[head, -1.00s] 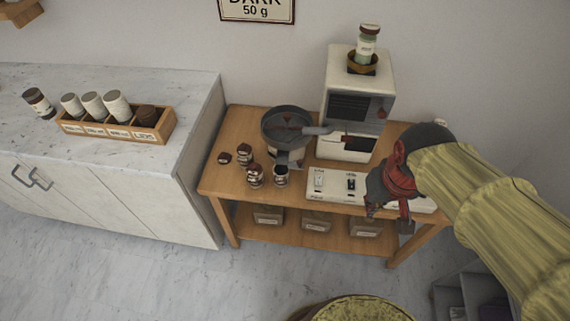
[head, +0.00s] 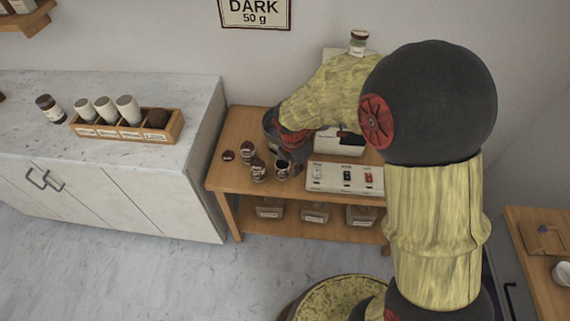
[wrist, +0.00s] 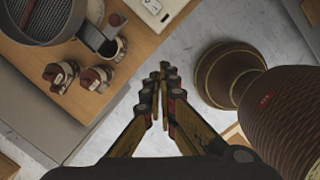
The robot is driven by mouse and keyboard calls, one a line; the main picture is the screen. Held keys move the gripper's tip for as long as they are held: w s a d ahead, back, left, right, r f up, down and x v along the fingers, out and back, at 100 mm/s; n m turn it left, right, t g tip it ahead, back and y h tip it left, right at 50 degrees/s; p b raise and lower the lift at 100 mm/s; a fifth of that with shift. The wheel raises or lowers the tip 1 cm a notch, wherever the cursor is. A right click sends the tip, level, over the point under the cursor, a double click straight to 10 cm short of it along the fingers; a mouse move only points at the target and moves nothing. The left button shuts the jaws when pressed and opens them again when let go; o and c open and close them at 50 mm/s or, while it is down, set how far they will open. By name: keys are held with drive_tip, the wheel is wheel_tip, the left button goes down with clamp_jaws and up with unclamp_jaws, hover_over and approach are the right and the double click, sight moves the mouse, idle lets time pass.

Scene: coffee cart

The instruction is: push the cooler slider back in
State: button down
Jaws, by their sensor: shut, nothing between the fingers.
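The cooler (wrist: 40,18) is a round dark pan with a mesh floor, at the upper left in the wrist view. In the head view only its left rim (head: 269,124) shows beside my arm. A grey piece (wrist: 93,37) sticks out from its side over a cup (wrist: 118,48); I cannot tell whether this is the slider or a chute. My gripper (wrist: 168,70) is shut and empty, apart from the cooler and to its lower right in the wrist view. In the head view its fingers are hard to make out, near the cooler's front.
Several small brown-and-white jars (head: 257,170) stand on the wooden table (head: 226,180) left of the cup. A white switch panel (head: 345,178) lies to the right. A white machine (head: 338,145) stands behind, partly hidden by my arm. Floor shows below my fingers.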

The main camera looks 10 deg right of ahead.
drive_tip(key=w+n, duration=0.1)
drive_tip(key=n, duration=0.3)
drive_tip(key=w+a+r+n+t, duration=0.1)
drive_tip(key=n, duration=0.2)
drive_tip(key=shift+w+a, duration=0.1)
drive_tip(key=shift+w, duration=0.25)
drive_tip(key=w+d+f+b, duration=0.3)
drive_tip(key=w+f+b, duration=0.1)
drive_tip(key=f, duration=0.6)
drive_tip(key=shift+w, duration=0.85)
drive_tip(key=shift+w+r, duration=0.1)
